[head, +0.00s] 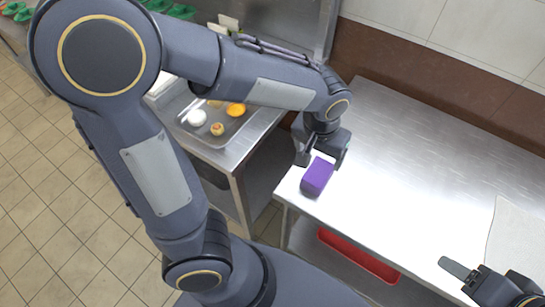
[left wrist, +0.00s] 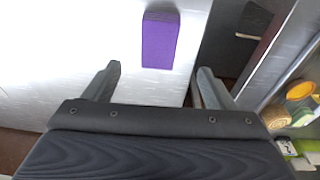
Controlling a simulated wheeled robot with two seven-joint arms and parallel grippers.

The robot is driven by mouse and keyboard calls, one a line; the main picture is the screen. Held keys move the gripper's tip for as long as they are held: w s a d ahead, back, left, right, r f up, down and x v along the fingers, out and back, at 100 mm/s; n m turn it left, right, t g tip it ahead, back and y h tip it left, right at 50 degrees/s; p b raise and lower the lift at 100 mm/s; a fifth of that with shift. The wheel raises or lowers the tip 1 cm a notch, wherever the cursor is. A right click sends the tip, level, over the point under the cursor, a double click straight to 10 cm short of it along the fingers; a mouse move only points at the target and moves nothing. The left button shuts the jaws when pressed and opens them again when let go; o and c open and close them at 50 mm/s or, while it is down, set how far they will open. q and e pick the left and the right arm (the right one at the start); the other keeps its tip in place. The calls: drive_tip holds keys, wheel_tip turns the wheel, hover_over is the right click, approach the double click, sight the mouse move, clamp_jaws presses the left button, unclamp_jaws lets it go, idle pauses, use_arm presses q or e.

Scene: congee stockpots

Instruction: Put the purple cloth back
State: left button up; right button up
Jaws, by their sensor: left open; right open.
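The purple cloth (head: 317,177) is a folded block lying on the steel table near its left front corner. My left gripper (head: 321,160) is just behind it, with its fingers open and nothing between them. In the left wrist view the purple cloth (left wrist: 160,40) lies beyond the open fingertips of the left gripper (left wrist: 158,75), apart from them. My right gripper (head: 460,270) is at the lower right of the head view, empty, only partly in the frame.
The steel table (head: 400,150) is mostly clear. A whitish board or sheet (head: 518,245) lies at its right. A red tray (head: 358,257) sits on the shelf below. A metal tray (head: 220,125) with food items stands on the left counter, across a gap.

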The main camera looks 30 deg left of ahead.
use_arm(q)
drive_tip(key=s+a+r+n+t+h, duration=0.1)
drive_tip(key=s+a+r+t, duration=0.1)
drive_tip(key=s, duration=0.5)
drive_tip(key=s+a+r+t+h, duration=0.1)
drive_tip(key=s+a+r+h, duration=0.1)
drive_tip(key=s+a+r, duration=0.2)
drive_tip(key=s+a, duration=0.2)
drive_tip(key=shift+s+a+n+t, duration=0.3)
drive_tip(key=shift+s+n+t, duration=0.1)
